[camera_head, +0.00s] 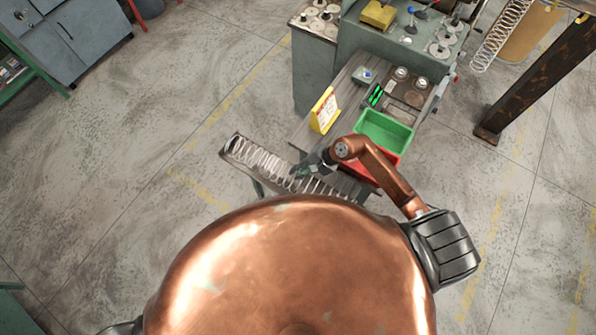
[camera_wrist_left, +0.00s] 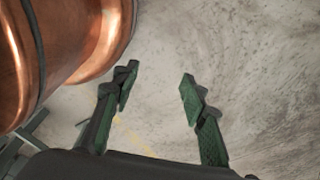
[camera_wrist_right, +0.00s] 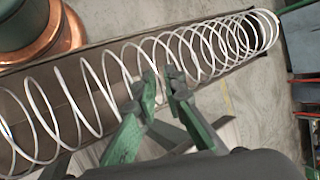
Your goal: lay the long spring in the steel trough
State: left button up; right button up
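The long spring (camera_head: 262,161) is a pale wire coil stretched along the steel trough (camera_head: 229,151), a long dark channel. In the right wrist view the spring (camera_wrist_right: 205,48) runs lengthwise over the trough (camera_wrist_right: 72,88); whether it rests on the bottom I cannot tell. My right gripper (camera_head: 302,170) is at the spring's middle. In the right wrist view its fingertips (camera_wrist_right: 161,80) are close together with coil wire between them. My left gripper (camera_wrist_left: 157,82) is open and empty above bare floor.
A green bin (camera_head: 385,133) and a red bin (camera_head: 352,170) stand beside the trough. A yellow sign (camera_head: 324,111) stands on the bench near my right arm. Another spring (camera_head: 497,38) hangs at the upper right by a rusty beam (camera_head: 540,80).

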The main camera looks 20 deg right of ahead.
jog(key=o, duration=0.3)
jog(key=shift+w+f, duration=0.1)
jog(key=shift+w, duration=0.1)
pick_arm(q)
jog(key=shift+w, duration=1.15)
pick_arm(e)
jog(key=shift+o, duration=0.2)
jog(key=v, duration=1.2)
jog(key=shift+s, duration=0.1)
